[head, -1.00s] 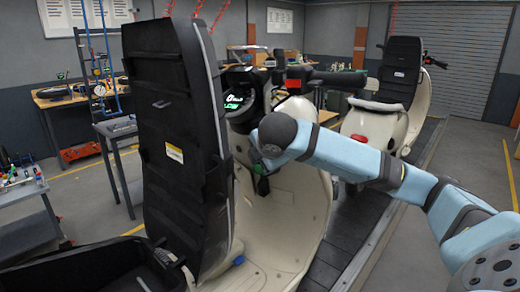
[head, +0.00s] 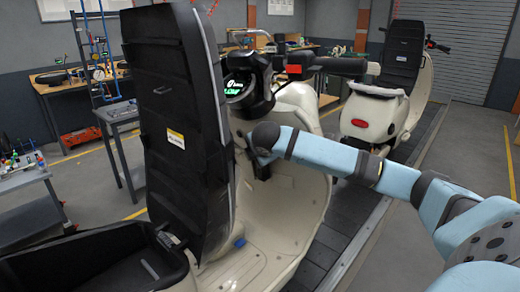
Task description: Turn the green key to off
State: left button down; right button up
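A cream scooter (head: 295,215) stands close in front of me, with its black seat (head: 180,130) raised upright. Its lit green dashboard display (head: 240,90) faces me below the handlebar. My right arm reaches in from the right, and my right gripper (head: 262,171) is a small dark shape against the inside of the front leg shield, below the dashboard. My wrist hides much of that area. I cannot make out the green key; it is hidden or too small. The fingers are too dark to tell open from shut. My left gripper is not in view.
The open black storage bin (head: 95,270) is at the lower left. The right handlebar (head: 340,66) juts out above my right arm. A second scooter (head: 375,115) stands behind on the slat conveyor (head: 345,220). A tool cart (head: 25,180) stands at the left.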

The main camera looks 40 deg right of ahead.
jog(key=shift+w+d+f, duration=0.15)
jog(key=shift+f, duration=0.05)
